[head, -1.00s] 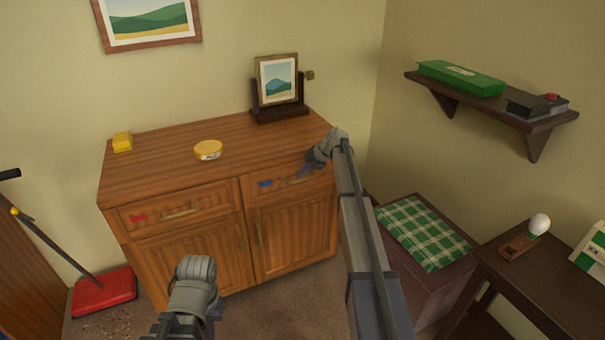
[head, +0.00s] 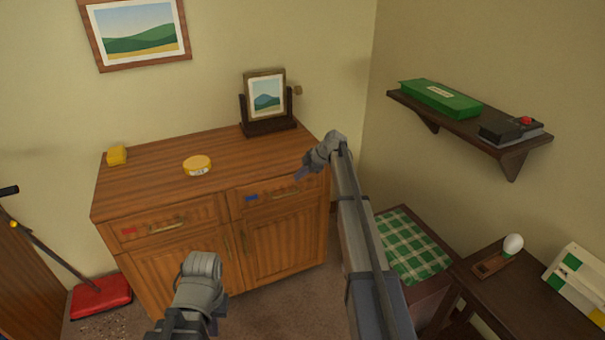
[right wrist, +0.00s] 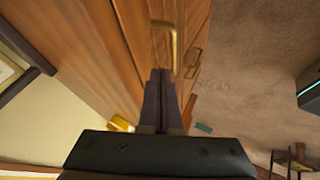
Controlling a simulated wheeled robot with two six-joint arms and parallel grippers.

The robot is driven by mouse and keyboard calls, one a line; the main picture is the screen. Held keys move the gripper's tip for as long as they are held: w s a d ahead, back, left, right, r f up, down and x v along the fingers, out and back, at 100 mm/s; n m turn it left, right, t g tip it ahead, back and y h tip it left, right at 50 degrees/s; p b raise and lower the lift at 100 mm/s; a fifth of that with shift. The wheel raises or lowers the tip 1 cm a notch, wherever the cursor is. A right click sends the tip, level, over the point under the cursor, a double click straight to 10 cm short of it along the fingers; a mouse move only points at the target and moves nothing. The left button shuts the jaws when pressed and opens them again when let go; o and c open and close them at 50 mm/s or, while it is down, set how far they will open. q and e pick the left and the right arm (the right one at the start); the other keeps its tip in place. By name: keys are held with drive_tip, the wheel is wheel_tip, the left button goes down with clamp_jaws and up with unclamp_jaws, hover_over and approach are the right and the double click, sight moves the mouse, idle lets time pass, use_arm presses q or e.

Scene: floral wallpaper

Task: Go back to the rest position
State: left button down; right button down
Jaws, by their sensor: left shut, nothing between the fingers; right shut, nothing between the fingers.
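My right gripper (head: 299,177) is at the front of the cabinet's right drawer, by its handle. In the right wrist view its two fingers (right wrist: 159,76) are together with nothing between them, and a brass handle (right wrist: 173,38) lies just beyond the tips. My left arm (head: 195,285) stands low at the front, left of centre. Its fingers do not show. The wooden cabinet (head: 140,190) has two drawers above two doors. The drawers look shut. The left drawer has a red mark (head: 128,231) and the right a blue mark (head: 251,198).
On the cabinet top are a yellow block (head: 117,155), a round yellow tin (head: 197,164) and a framed picture (head: 266,98). A red dustpan (head: 101,298) lies left.

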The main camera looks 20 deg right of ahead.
drive_tip(key=s+a+f+m+g+h, duration=0.25)
drive_tip(key=s+a+m+g, duration=0.2)
drive_tip(key=s+a, duration=1.5)
drive_tip(key=s+a+f+m+g+h, duration=0.1)
drive_tip(key=s+a+m+h, duration=0.2)
drive_tip(key=s, duration=1.1)
drive_tip(key=s+a+f+m+h, duration=0.1)
drive_tip(key=s+a+m, duration=0.35)
drive_tip(key=s, duration=0.85)
wheel_tip(320, 180, up, 13)
drive_tip(key=d+m+p, duration=0.1)
drive_tip(key=p, duration=1.1)
drive_tip(key=shift+d+m, duration=0.3)
drive_tip(key=shift+m, duration=0.1)
drive_tip(key=shift+w+f, duration=0.1)
drive_tip(key=shift+f, duration=0.05)
